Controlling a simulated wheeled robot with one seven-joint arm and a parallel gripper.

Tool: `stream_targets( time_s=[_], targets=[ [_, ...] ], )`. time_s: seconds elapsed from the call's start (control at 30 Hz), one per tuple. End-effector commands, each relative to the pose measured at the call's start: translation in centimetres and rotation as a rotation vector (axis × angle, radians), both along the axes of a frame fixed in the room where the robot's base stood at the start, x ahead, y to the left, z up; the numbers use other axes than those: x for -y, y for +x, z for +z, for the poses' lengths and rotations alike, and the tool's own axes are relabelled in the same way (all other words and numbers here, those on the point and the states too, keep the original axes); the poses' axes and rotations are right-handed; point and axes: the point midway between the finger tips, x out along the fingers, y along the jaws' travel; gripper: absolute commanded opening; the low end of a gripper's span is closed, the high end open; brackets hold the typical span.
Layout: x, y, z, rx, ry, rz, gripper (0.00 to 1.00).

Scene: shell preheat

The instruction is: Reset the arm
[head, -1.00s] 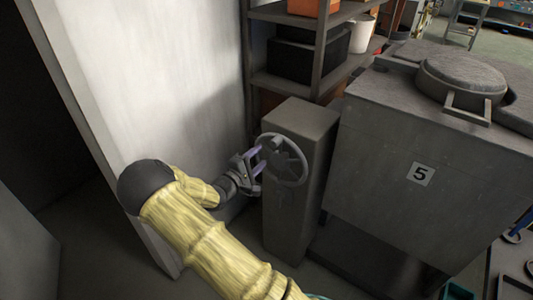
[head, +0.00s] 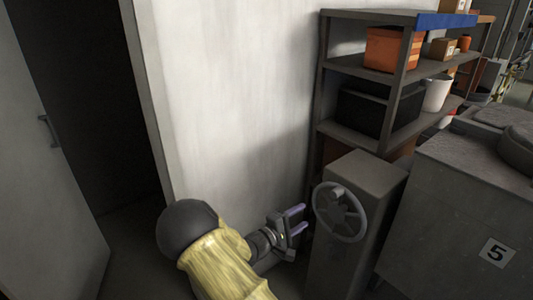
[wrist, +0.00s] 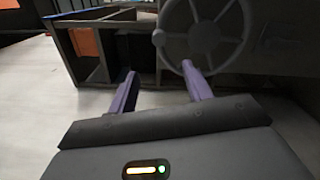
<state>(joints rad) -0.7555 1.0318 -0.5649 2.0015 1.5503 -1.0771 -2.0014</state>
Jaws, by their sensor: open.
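My gripper (head: 298,218) is open and empty, with two purple fingers, in the lower middle of the head view. It is left of a grey handwheel (head: 340,212) with spokes and a knob, mounted on a grey pedestal (head: 372,190). A small gap shows between the fingertips and the wheel in the head view. In the wrist view my gripper (wrist: 160,82) has its fingers apart, and the handwheel (wrist: 205,30) is beyond them at the top. My arm wears a yellow sleeve.
A grey box marked 5 (head: 460,200) stands at the right. A shelf (head: 362,70) with an orange crate (head: 390,48), a black bin (head: 375,108) and a white bucket (head: 437,93) is behind the pedestal. A pale wall (head: 230,90) and an open door (head: 45,150) are at the left.

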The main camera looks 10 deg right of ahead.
Motion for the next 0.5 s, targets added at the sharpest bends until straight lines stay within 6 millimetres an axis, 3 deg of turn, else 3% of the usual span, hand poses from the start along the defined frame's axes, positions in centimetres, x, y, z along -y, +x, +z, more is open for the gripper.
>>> stream_targets(
  time_s=[0.17,0.37,0.5],
  targets=[
    [0.6,0.5,-0.4,0.025,0.143,0.037,0.5],
    [0.5,0.7,-1.6,0.087,0.575,0.109,0.5],
    [-0.8,-0.5,-1.7,0.113,0.903,0.117,0.5]
  ],
)
